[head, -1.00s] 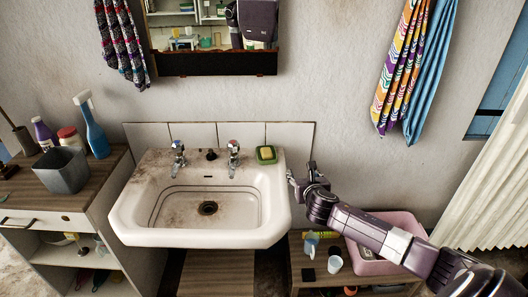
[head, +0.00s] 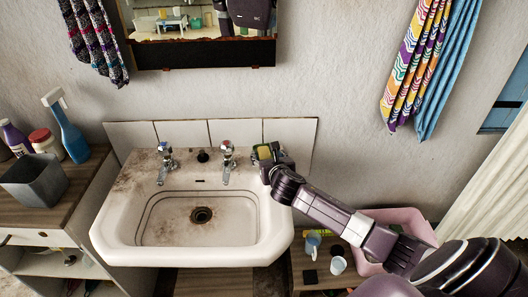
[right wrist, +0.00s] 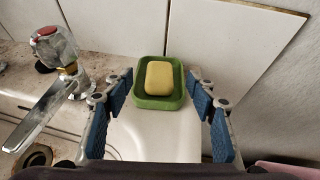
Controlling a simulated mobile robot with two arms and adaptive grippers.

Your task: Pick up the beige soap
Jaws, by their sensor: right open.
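The beige soap (right wrist: 159,79) lies in a green soap dish (right wrist: 160,103) on the back right corner of the washbasin; its yellowish top shows in the head view (head: 264,152). My right gripper (right wrist: 160,104) is open, its blue-padded fingers on either side of and in front of the dish, with nothing between the pads but the dish and soap ahead. In the head view my right gripper (head: 267,155) partly hides the dish. I cannot tell whether the fingers touch the dish. My left gripper is in neither view.
A tap (right wrist: 45,85) stands left of my right gripper, and the tiled backsplash (head: 290,131) rises behind the dish. The white basin (head: 120,232) is empty. A pink tub (head: 405,219) and a cup (head: 338,265) are below at the right.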

